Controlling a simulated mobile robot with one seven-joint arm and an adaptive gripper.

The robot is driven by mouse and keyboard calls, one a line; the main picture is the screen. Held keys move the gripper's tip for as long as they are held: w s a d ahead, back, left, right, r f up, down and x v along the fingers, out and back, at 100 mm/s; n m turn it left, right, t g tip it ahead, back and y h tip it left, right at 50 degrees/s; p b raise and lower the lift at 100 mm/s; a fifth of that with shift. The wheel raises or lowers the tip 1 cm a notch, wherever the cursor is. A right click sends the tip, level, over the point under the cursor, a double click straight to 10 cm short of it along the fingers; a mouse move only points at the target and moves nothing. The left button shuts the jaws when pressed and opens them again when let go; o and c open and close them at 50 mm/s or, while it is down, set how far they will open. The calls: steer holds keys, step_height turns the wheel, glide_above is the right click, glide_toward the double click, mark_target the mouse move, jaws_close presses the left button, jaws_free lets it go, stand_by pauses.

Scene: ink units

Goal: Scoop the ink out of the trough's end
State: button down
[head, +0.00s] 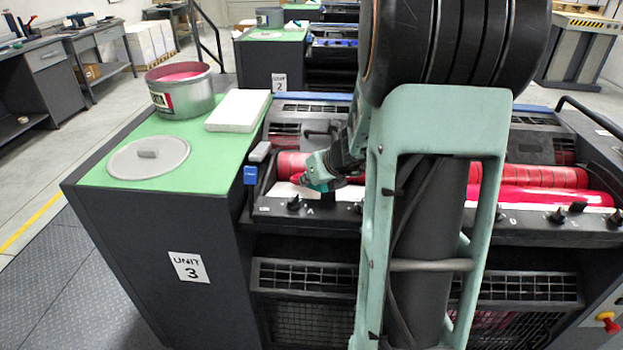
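The ink trough (283,189) runs along the front of the press marked unit 3, beside red rollers (535,177). Its left end shows a pale strip and some red. My gripper (318,186) is low over the trough near this left end, pointing down and left. Its fingers are small and dark here, so I cannot tell whether they are open or hold a tool. My arm hides the middle of the trough. An open tin (184,103) with red ink inside stands on the green top, left of the press.
The green top (112,122) also bears a grey round lid (132,166) with a knob and a white block (238,111). Black ink keys (558,215) line the trough's front. A blue-topped lever (251,175) stands at its left end. Another unit is behind.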

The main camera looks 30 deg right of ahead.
steer(key=shift+s+f, duration=0.3)
steer(key=shift+f, duration=0.15)
step_height(320, 180, up, 11)
steer(key=p, duration=1)
steer(key=shift+w, duration=0.2)
